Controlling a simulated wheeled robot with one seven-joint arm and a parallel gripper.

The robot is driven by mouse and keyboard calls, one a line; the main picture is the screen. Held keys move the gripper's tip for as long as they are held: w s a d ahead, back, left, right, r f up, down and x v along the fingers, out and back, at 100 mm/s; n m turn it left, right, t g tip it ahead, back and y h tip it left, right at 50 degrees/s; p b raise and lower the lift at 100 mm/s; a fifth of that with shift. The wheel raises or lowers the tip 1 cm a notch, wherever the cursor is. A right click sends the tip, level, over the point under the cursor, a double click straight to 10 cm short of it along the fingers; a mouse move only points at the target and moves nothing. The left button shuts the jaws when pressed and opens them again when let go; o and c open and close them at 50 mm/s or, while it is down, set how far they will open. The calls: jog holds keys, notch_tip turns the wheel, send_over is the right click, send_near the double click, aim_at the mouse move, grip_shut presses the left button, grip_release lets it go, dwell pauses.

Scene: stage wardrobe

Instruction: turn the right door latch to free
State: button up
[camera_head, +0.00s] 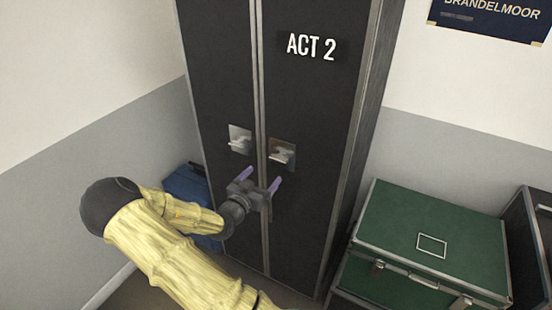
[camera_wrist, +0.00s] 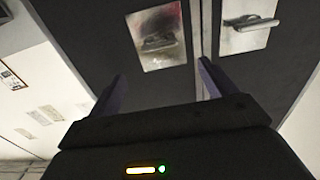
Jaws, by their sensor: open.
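The dark cabinet has two doors with a latch on each, either side of the centre seam. The right door latch (camera_head: 282,151) has a brownish, stained plate and a small handle that looks roughly level. By its stained plate, it matches the left-hand latch in the wrist view (camera_wrist: 160,40). The left door latch (camera_head: 240,139) has a cleaner silver plate and also shows in the wrist view (camera_wrist: 249,26). My gripper (camera_head: 260,180) is open and empty, with purple fingers just below the latches. Its fingertips (camera_wrist: 160,72) look apart from both handles.
The right door (camera_head: 310,110) carries an "ACT 2" label (camera_head: 311,46). A green case (camera_head: 430,235) stands right of the cabinet, with a dark case (camera_head: 540,235) beyond it. A blue case (camera_head: 188,186) stands at the cabinet's left, partly behind my arm.

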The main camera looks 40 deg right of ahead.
aim_at(277, 160)
jog(key=p+x, duration=0.2)
jog(key=x, duration=0.7)
jog(key=shift+w+d+p, duration=0.15)
jog(key=shift+d+p, duration=0.15)
jog(key=shift+p, duration=0.1)
jog(key=shift+d, duration=0.2)
jog(key=shift+a, duration=0.1)
jog(key=c, duration=1)
